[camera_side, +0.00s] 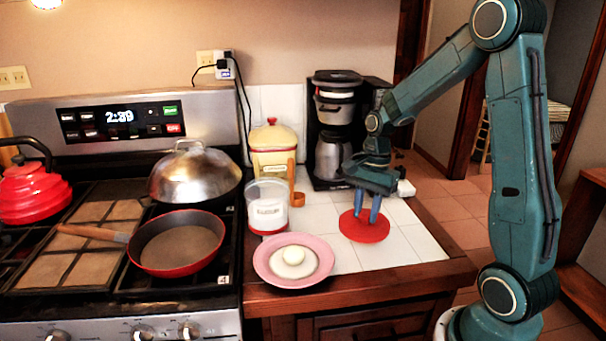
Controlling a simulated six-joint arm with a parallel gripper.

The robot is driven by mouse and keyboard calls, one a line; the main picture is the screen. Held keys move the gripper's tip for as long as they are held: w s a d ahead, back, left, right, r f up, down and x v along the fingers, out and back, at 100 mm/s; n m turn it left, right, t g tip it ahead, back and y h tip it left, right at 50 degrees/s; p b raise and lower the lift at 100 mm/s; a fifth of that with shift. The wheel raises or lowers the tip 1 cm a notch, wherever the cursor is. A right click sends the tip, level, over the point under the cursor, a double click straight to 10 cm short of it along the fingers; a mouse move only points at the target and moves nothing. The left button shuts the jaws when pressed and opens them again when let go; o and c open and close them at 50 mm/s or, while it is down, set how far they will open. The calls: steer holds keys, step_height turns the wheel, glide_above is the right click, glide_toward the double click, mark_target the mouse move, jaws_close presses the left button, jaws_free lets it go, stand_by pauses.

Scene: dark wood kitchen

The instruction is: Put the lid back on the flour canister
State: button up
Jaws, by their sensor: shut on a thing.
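The flour canister (267,211) appears to be the clear and white jar with a label and a red lower band. It stands upright on the white tiles, and no lid shows on its top. A flat red disc (364,229), which looks like the lid, is at the right of the tiled counter. My gripper (367,207) points down over it, with its fingers shut on the disc's upper middle. The grasped part is hidden between the fingers. I cannot tell whether the disc rests on the tiles or is slightly raised.
A pink plate (262,262) with a rounded white item (293,257) sits in front of the canister. A red pan (178,245) is on the stove.

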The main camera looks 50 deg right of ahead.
steer(key=w+a+r+m, duration=0.2)
steer(key=w+r+m, duration=0.2)
steer(key=w, duration=0.4)
steer(key=w+a+r+m+t, duration=0.1)
steer(key=w+a+r+m, duration=0.1)
steer(key=w, duration=0.7)
steer(key=w+a+r+m+h, duration=0.1)
steer(key=w+a+r+m, duration=0.1)
steer(key=w+r+m, duration=0.3)
steer(key=w+r, duration=0.1)
steer(key=w, duration=0.2)
steer(key=shift+w+m+t, duration=0.3)
steer(key=shift+w, duration=0.05)
steer(key=shift+f, duration=0.2)
step_height(320, 180, down, 6)
steer(key=shift+f, duration=0.2)
stand_by(2.3)
steer(key=o, duration=1.5)
steer(key=shift+r, duration=0.2)
